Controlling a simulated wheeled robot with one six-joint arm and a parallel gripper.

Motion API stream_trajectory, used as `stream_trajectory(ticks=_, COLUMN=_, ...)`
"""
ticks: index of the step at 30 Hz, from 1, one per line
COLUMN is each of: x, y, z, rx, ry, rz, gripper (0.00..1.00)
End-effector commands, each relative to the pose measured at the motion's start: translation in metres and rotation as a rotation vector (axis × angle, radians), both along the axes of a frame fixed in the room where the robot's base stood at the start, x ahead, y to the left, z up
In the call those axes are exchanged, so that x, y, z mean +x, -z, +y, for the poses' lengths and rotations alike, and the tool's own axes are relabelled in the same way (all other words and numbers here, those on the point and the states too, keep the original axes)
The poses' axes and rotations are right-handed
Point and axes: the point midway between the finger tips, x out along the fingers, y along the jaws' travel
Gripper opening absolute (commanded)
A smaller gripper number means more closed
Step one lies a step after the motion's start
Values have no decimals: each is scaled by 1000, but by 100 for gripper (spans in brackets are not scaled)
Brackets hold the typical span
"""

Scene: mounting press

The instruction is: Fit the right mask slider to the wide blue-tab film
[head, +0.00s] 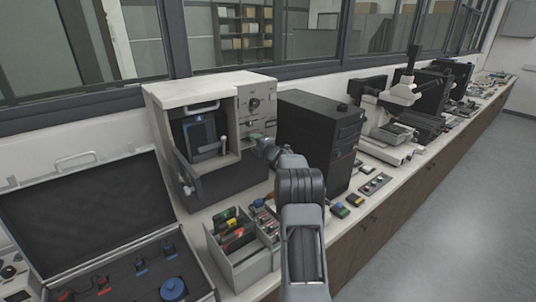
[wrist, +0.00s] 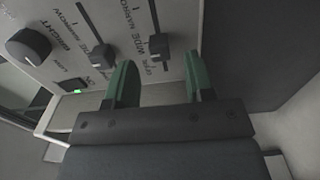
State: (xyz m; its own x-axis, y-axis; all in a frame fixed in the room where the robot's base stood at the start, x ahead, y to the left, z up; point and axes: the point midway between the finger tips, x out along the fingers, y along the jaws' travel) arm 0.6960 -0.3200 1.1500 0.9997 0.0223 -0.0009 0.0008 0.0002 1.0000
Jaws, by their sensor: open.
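The press (head: 205,84) stands on the bench with its front opening facing me. A dark panel with a small blue mark (head: 197,119) shows inside; I cannot tell if this is the wide blue-tab film. My gripper (wrist: 161,80) is open and empty in front of the control panel (wrist: 118,75). Two dark slider knobs show there, one left (wrist: 102,54) and one right (wrist: 158,45), beside WIDE and NARROW lettering. The right-hand knob appears between my green fingertips, just beyond them, with no contact visible. In the head view my gripper (head: 268,149) is small at the panel's lower edge.
A round BRIGHT knob (wrist: 28,47) and a lit green lamp (wrist: 77,91) are on the panel. A black cabinet (head: 318,140) stands close right of the press. A divided box (head: 248,268) with coloured-tab pieces and an open case (head: 85,215) are in front.

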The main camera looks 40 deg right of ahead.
Motion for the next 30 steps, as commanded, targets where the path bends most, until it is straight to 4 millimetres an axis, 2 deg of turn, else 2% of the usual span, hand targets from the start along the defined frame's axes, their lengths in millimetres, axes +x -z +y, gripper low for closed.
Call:
stream_trajectory(ticks=9, x=-65, y=2, z=-2, rx=-1, ry=2, rz=-2, gripper=49)
stream_trajectory(ticks=15, x=-94, y=1, z=-3, rx=-1, ry=2, rz=-1, gripper=49)
stream_trajectory(ticks=21, x=-106, y=1, z=-2, rx=0, ry=0, rz=-1, gripper=49)
stream_trajectory(ticks=30, x=-108, y=0, z=-2, rx=0, ry=-1, rz=-1, gripper=49)
